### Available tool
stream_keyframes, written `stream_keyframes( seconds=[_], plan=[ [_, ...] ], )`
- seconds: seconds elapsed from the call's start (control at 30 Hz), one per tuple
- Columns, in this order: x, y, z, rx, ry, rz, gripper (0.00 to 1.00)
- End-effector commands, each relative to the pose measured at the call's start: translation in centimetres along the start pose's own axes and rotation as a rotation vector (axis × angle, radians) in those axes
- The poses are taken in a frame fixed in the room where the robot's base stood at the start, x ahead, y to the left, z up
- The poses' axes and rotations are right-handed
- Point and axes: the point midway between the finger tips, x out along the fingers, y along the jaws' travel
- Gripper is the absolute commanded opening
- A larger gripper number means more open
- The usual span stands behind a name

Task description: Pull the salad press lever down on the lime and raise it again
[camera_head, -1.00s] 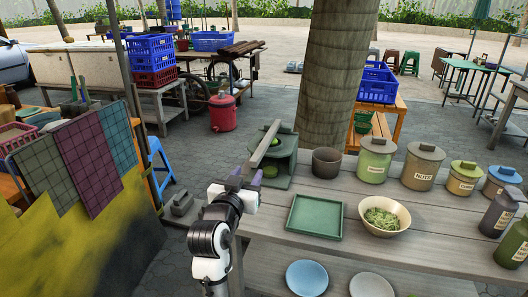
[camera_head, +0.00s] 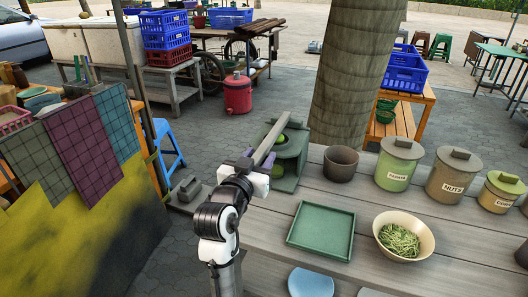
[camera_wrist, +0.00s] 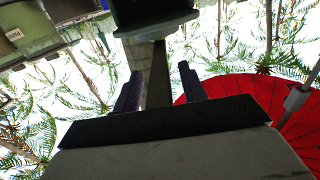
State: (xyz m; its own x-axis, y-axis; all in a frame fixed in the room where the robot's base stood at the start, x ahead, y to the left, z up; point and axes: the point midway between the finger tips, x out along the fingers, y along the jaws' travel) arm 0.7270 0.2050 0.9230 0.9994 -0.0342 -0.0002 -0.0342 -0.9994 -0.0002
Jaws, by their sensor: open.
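The green salad press (camera_head: 291,157) stands at the left end of the wooden counter. Its long grey lever (camera_head: 268,140) slants from high at the back down toward my gripper. A green lime (camera_head: 280,139) shows partly inside the press behind the lever; another rounded green shape (camera_head: 277,171) sits lower in it. My gripper (camera_head: 247,158) is at the near, lower end of the lever. In the wrist view, my gripper (camera_wrist: 160,88) has its two purple fingers apart, with the lever (camera_wrist: 158,78) between them and a gap on each side. Contact is not visible.
A green tray (camera_head: 321,231), a bowl of shredded greens (camera_head: 403,236) and a dark pot (camera_head: 340,163) stand on the counter right of the press. Lidded canisters (camera_head: 397,164) line the back. A tree trunk (camera_head: 355,80) rises behind.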

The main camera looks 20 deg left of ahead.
Motion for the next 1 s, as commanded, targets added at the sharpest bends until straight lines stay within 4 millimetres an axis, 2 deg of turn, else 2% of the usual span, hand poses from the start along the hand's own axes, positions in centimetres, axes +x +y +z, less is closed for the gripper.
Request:
stream_keyframes(
  seconds=[0.37,0.7,1.0],
  plan=[
    [-0.11,-0.04,0.01,0.000,-0.001,0.000,0.42],
    [-0.10,-0.03,0.02,0.000,-0.001,0.000,0.00],
    [-0.08,-0.14,-0.22,0.000,-0.005,0.000,0.00]
  ],
)
